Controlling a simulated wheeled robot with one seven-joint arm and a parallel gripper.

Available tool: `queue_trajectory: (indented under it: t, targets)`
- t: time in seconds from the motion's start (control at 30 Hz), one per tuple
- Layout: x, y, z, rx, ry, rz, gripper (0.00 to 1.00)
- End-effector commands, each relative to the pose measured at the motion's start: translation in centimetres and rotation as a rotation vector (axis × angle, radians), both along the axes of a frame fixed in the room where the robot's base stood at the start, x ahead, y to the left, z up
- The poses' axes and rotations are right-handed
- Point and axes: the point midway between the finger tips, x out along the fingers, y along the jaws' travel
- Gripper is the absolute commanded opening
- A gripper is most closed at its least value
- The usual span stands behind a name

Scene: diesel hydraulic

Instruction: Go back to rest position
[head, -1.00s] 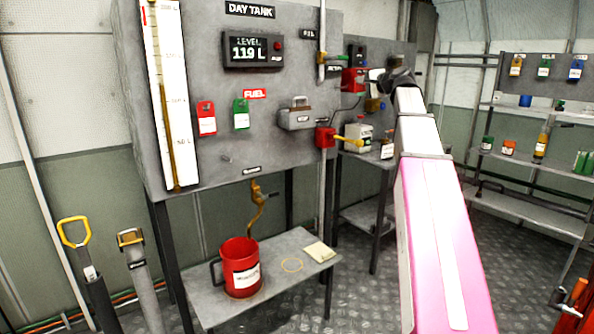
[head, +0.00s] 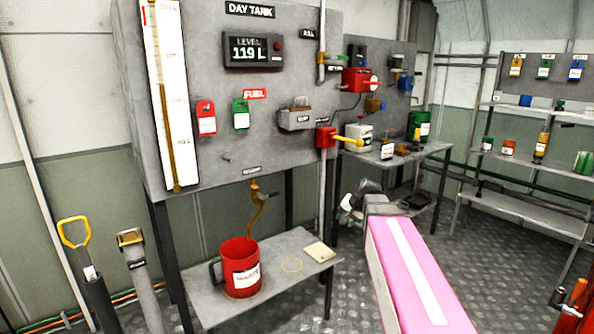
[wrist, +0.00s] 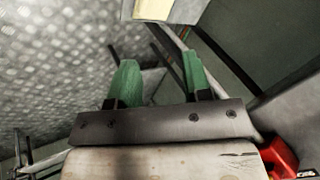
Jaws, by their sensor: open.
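My gripper shows in the wrist view (wrist: 158,82) with its two green fingers apart and nothing between them. In the head view my gripper (head: 352,205) is at the end of my pink and grey arm, low in front of the workbench and right of the small table. The fingers themselves are hard to make out there. It appears apart from the things around it.
The grey day tank (head: 290,75) stands at left behind a small table (head: 210,297) bearing a red waste mug (head: 240,268). A workbench (head: 437,149) with several items is behind my arm. Shelves (head: 515,205) stand at right. Patterned metal floor (head: 470,270) is open at right.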

Motion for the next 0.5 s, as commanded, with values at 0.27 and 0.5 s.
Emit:
queue_trajectory:
  t: [0.27, 0.5]
  targets:
    - [-9.0, 0.3, -10.4, -0.212, 0.171, 0.171, 0.45]
    - [-15.9, -0.1, -16.4, -0.361, 0.299, 0.320, 0.45]
